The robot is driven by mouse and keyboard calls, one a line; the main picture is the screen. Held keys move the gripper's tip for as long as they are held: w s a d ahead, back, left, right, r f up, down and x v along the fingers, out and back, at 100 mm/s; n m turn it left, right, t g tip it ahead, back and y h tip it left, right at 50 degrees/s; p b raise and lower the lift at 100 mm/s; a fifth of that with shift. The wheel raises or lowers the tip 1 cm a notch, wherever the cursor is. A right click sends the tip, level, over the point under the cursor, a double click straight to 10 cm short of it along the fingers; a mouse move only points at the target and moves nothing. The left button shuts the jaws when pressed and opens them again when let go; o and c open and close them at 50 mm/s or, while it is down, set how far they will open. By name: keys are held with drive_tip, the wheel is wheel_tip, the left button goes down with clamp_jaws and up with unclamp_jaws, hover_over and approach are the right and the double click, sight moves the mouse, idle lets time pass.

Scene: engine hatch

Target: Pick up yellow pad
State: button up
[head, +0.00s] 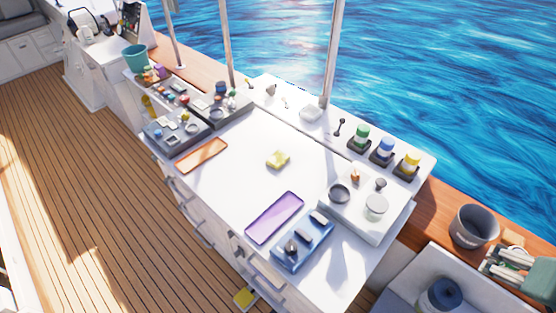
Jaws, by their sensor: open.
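A yellow pad (278,159) lies on the white counter top (240,185), near its middle. It looks small and blocky, with an uneven top, and nothing covers it. It lies between an orange tray (202,155) to its left and a purple tray (275,218) below it, touching neither. I cannot make out my gripper in the head view, so its place relative to the pad does not show.
Grey trays of small parts (178,132) stand at the counter's left end. A blue tray (302,245), a white plate with round parts (368,207) and several capped bottles (382,151) stand on the right. Metal posts (333,55) rise behind. The counter around the pad is clear.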

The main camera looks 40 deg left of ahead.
drive_tip(key=w+a+r+n+g+p, duration=0.1)
drive_tip(key=w+a+n, duration=0.1)
drive_tip(key=w+a, duration=0.45)
drive_tip(key=w+a+r+n+g+y, duration=0.1)
drive_tip(key=w+a+n, duration=0.25)
drive_tip(key=a, duration=0.65)
drive_tip(key=w+a+r+n+g+p, duration=0.1)
drive_tip(key=w+a+r+n, duration=0.1)
drive_tip(key=w+a, duration=0.5)
drive_tip(key=n+g+h+p, duration=0.1)
drive_tip(key=n+g+p, duration=0.25)
drive_tip(key=n, duration=0.65)
hover_over(278, 158)
drive_tip(key=f, duration=2.2)
drive_tip(key=shift+w+d, duration=0.2)
drive_tip(key=shift+w, duration=0.1)
drive_tip(key=shift+s+a+f+n, duration=0.2)
drive_tip(key=shift+a+f+n, duration=0.05)
drive_tip(key=shift+f, duration=1.3)
